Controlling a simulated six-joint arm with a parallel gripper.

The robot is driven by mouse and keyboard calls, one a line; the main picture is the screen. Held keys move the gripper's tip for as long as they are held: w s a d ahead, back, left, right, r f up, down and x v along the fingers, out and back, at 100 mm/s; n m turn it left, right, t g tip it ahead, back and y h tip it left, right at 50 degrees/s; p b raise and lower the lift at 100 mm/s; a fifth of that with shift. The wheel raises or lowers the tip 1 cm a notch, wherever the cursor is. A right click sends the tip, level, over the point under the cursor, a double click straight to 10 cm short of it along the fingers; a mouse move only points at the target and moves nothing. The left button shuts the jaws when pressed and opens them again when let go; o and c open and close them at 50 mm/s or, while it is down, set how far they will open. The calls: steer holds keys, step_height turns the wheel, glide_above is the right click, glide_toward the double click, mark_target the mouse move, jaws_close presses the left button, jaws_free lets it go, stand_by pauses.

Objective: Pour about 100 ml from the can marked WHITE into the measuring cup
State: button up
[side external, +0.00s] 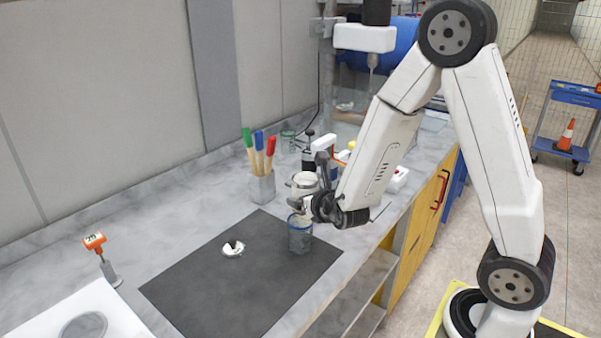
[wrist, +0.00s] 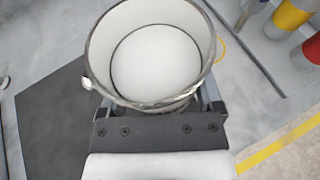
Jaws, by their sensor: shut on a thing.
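My gripper (side external: 308,203) is shut on an open metal can (side external: 304,181), near the back right corner of the dark mat. In the wrist view the can (wrist: 102,62) sits between my fingers (wrist: 158,108), and white liquid (wrist: 156,62) shows inside it. The can looks about upright. No WHITE marking is readable. The measuring cup (side external: 299,240), see-through and bluish, stands on the mat just below my gripper in the side view. The cup's contents cannot be made out, and it cannot be told in the wrist view.
A small white piece with a dark notch (side external: 233,249) lies on the dark mat (side external: 200,288). A holder (side external: 262,189) with green, blue and red-topped tools stands behind. Bottles and a glass crowd the back.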

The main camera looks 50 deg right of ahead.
steer(key=shift+s+d+r, duration=0.15)
steer(key=shift+s+d, duration=0.05)
steer(key=shift+d, duration=0.65)
steer(key=shift+s+d+r, duration=0.1)
steer(key=shift+s+d, duration=0.1)
steer(key=shift+d, duration=0.6)
steer(key=shift+d+n, duration=0.1)
steer(key=shift+n, duration=0.2)
steer(key=f+n+h, duration=0.1)
steer(key=d+f+n+h, duration=0.1)
steer(key=s+f+n+g, duration=0.1)
steer(key=shift+d+f+n+h, duration=0.3)
steer(key=shift+d+f+h, duration=0.05)
steer(key=shift+d+h, duration=0.05)
steer(key=shift+d+f+n, duration=0.1)
steer(key=shift+f+n, duration=0.25)
steer(key=shift+n, duration=0.05)
steer(key=shift+s+d+n+h, duration=0.1)
steer(key=shift+n+h, duration=0.4)
steer(key=shift+h, duration=0.1)
stand_by(1.4)
steer(key=shift+d+r+n+h, duration=0.15)
steer(key=shift+n+h, duration=0.35)
steer(key=shift+n, duration=0.5)
stand_by(2.0)
